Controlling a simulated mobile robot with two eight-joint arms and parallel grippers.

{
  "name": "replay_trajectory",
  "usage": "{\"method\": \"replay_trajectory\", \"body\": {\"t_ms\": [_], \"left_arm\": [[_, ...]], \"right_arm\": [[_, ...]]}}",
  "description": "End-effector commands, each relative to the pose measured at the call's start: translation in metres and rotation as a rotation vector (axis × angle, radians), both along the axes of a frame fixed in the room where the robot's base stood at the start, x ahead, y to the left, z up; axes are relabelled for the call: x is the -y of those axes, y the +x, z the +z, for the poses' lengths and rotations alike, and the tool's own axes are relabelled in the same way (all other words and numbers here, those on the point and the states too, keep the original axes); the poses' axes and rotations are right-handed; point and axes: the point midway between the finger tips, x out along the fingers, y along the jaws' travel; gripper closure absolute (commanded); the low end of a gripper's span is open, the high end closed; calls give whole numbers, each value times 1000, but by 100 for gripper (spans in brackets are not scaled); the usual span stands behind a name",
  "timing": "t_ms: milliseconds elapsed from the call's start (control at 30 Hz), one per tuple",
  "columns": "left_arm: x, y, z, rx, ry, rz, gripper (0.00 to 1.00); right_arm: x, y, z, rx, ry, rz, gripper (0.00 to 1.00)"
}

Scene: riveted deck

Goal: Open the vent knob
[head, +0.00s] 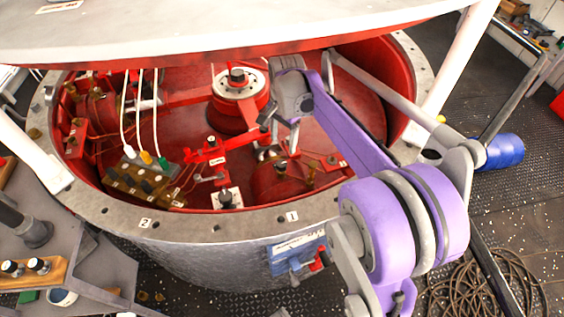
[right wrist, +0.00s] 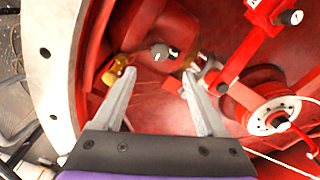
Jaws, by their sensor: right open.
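My right gripper (head: 280,135) reaches down into the open red vessel (head: 345,110) from the right. In the right wrist view its two fingers (right wrist: 160,75) are apart with nothing between the tips. Beyond the tips is a small round knob (right wrist: 158,52) with a pale and dark face, on the red inner surface. A brass fitting (right wrist: 115,70) is close to the left fingertip. A grey metal fitting (right wrist: 200,75) lies close to the right one. I cannot tell which part is the vent knob. My left gripper is not in view.
The vessel's grey bolted rim (head: 180,222) surrounds the work. A raised lid (head: 230,30) hangs above, on pale posts (head: 455,60). Inside are a central hub (head: 240,95), a brass block with cables (head: 140,178) and red linkages. A blue spool (head: 503,151) stands outside right.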

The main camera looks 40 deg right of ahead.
Motion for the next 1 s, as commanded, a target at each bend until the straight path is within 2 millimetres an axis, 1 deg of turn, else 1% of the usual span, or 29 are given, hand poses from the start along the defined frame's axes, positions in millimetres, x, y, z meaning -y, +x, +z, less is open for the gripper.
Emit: {"method": "replay_trajectory", "body": {"t_ms": [167,400,500,600,767,1000], "left_arm": [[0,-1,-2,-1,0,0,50],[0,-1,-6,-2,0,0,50],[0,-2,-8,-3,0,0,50],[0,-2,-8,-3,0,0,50],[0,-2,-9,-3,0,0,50],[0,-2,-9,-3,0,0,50]], "right_arm": [[1,1,-22,-2,1,-5,26],[0,3,-69,-1,1,-3,26],[0,4,-84,-1,1,-3,26],[0,4,-96,-1,1,-3,26],[0,4,-105,0,1,-3,26],[0,4,-106,0,1,-3,26]]}}
